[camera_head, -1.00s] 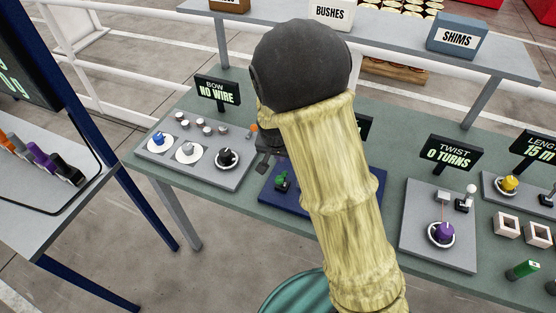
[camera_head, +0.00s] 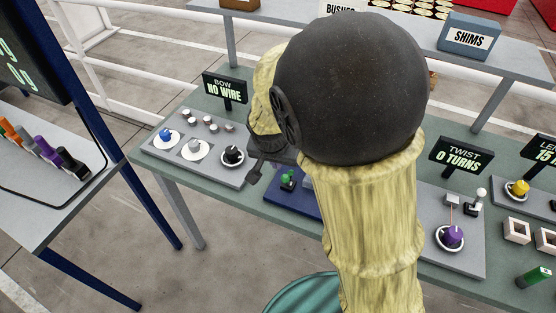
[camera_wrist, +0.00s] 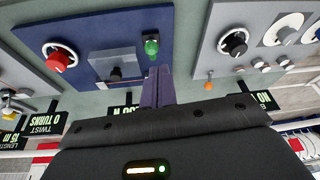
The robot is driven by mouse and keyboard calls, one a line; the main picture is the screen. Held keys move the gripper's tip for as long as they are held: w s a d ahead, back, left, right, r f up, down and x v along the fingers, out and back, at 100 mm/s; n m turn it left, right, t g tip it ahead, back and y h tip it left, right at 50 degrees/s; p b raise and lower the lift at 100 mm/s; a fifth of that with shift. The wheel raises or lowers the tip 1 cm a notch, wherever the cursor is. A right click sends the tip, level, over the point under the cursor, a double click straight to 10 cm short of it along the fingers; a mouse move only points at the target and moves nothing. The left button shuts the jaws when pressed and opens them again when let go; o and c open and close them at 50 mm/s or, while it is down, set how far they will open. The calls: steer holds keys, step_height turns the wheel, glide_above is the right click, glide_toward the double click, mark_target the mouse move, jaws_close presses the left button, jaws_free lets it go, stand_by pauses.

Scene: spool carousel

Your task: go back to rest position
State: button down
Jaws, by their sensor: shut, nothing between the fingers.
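My gripper (camera_head: 255,174) shows partly behind my yellow-sleeved arm in the head view, above the left part of the green table (camera_head: 215,222). It also shows in the wrist view (camera_wrist: 158,72), fingers together and empty. A small green piece (camera_head: 288,178) stands on the blue board (camera_head: 306,204) just right of the gripper. The wrist view sees the same green piece (camera_wrist: 151,46) near the fingertips, with a gap I cannot judge. My arm hides most of the blue board in the head view.
A grey board (camera_head: 160,152) with blue, grey and black pieces lies left of the gripper, behind it the "BOW NO WIRE" sign (camera_head: 225,88). The "TWIST" board (camera_head: 460,262) lies right. A shelf (camera_head: 410,52) with boxes runs behind.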

steer(key=shift+w, duration=0.15)
steer(key=shift+d, duration=0.1)
steer(key=s+d+n, duration=0.1)
steer(key=s+d, duration=0.4)
steer(key=d, duration=0.2)
steer(key=s+d+n+g, duration=0.1)
steer(key=s+d+n, duration=0.1)
steer(key=s+d, duration=0.3)
steer(key=d, duration=0.3)
steer(key=shift+y, duration=0.4)
steer(key=shift+s, duration=0.1)
stand_by(0.5)
